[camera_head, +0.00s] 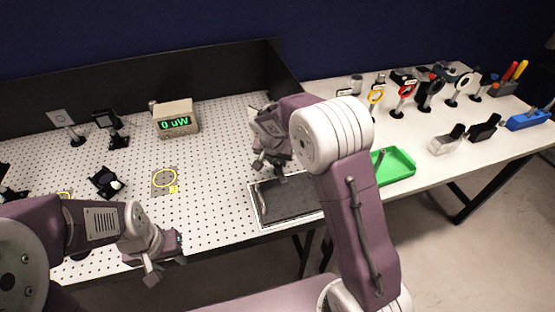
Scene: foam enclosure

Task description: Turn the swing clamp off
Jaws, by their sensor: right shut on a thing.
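My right gripper (272,168) reaches down over the back edge of a framed dark grey plate (290,203) on the perforated board. It is shut on a small grey part that I take to be the swing clamp; the fingers and arm hide most of it, so its position is unclear. My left gripper (163,268) hangs low at the front edge of the board, apart from the plate. I cannot tell whether its fingers are apart.
A box reading "0 uW" (177,119) stands at the back of the white perforated board (215,190). A yellow ring (165,179) and black mounts (106,183) lie left. A green tray (394,166) and several optics holders are on the right table. A dark wall encloses the back.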

